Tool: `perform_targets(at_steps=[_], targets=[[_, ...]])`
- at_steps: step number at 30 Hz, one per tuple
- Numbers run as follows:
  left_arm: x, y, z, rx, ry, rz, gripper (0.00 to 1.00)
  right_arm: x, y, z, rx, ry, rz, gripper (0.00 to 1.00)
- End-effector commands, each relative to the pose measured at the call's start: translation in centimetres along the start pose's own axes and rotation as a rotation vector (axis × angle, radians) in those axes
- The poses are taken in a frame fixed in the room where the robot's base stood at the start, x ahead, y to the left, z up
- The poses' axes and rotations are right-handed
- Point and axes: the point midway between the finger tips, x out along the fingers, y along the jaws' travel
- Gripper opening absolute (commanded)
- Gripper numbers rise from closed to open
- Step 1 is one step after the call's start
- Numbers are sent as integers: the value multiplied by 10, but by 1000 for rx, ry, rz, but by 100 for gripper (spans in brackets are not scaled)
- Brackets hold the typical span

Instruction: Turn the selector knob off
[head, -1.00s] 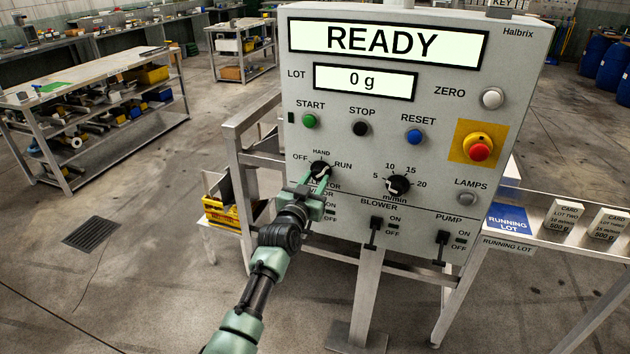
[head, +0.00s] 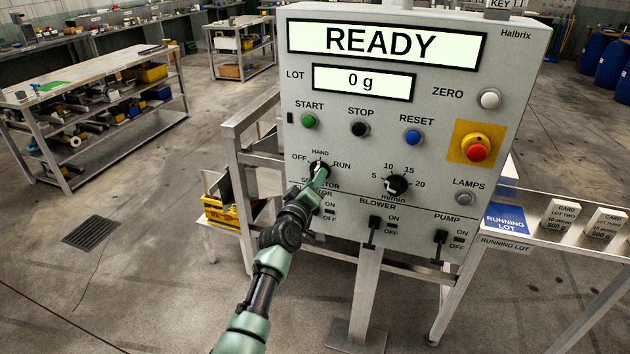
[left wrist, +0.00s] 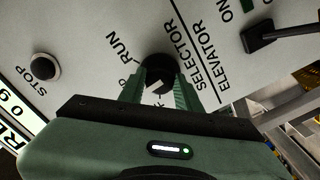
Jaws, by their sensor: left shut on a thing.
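The selector knob (head: 319,164) is a round black knob on the grey control panel (head: 440,60), with OFF to its left, HAND above and RUN to its right. My left gripper (head: 321,173) reaches up to it from below and is shut on it. In the left wrist view the black knob (left wrist: 158,67) sits between the green fingertips (left wrist: 160,82), with RUN and SELECTOR printed beside it. The fingers cover much of the knob, so I cannot tell exactly where its pointer stands. My right gripper is not in view.
The display (head: 388,43) reads READY. Close by are the speed knob (head: 396,185), the black stop button (head: 359,129) and the blower switch (head: 375,230). A red emergency button (head: 478,153) is at the right.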

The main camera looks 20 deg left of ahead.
Motion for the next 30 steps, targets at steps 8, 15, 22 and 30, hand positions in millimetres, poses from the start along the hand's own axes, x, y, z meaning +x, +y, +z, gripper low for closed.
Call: perform_targets(at_steps=[8, 15, 22, 30], targets=[[0, 1, 1, -266, -2, -2, 0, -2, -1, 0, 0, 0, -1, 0], [0, 2, 1, -494, -2, -2, 0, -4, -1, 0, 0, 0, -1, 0], [0, 2, 0, -697, -2, -2, 0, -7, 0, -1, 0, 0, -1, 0], [0, 2, 0, -873, -1, -2, 0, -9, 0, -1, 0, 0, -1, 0]])
